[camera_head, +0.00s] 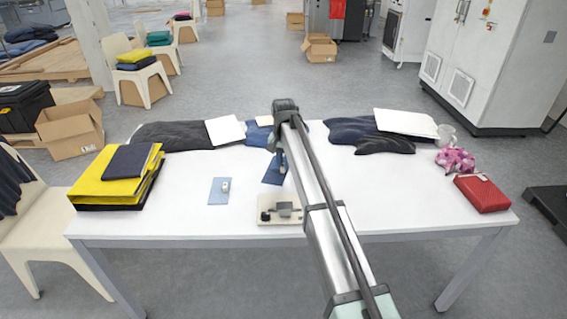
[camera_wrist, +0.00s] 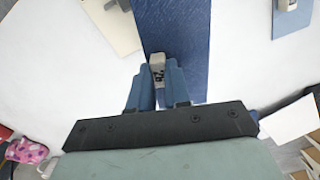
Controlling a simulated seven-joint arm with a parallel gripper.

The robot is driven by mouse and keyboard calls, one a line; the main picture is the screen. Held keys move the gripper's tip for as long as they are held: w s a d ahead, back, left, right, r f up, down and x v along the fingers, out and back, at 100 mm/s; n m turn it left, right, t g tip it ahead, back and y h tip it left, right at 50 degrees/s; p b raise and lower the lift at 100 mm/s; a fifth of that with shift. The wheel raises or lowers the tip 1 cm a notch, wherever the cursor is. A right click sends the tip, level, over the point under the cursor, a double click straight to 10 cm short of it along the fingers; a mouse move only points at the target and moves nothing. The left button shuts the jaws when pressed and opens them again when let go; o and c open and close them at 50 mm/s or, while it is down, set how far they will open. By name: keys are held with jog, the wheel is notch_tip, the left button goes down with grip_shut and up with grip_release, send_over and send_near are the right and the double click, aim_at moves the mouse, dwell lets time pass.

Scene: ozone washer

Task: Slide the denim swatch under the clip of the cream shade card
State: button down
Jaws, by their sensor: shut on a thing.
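The denim swatch (camera_head: 273,170) is a dark blue strip with a small grey block on it. My gripper (camera_head: 282,158) is shut on this block, and the swatch hangs tilted above the table behind the card. In the wrist view the swatch (camera_wrist: 172,35) runs up from my gripper (camera_wrist: 158,78) and out at the top edge. The cream shade card (camera_head: 268,216) lies flat near the table's front edge, with a grey clip (camera_head: 285,209) and a black knob at its left. In the wrist view the card (camera_wrist: 122,35) is partly cut off, beside the swatch.
A light blue swatch (camera_head: 217,197) with a pale block lies left of the card. A yellow and navy stack (camera_head: 115,180) is at the left. A red case (camera_head: 482,193) and pink cloth (camera_head: 455,160) are at the right. Dark cloths line the back.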

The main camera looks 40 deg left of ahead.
jog(key=n, duration=0.5)
jog(key=shift+n, duration=0.4)
jog(key=n, duration=0.5)
jog(key=shift+n, duration=0.3)
jog(key=n, duration=0.5)
jog(key=shift+d+n, duration=0.1)
jog(key=shift+n, duration=0.2)
jog(key=n, duration=0.4)
jog(key=shift+f, duration=0.1)
jog(key=shift+f, duration=5.25)
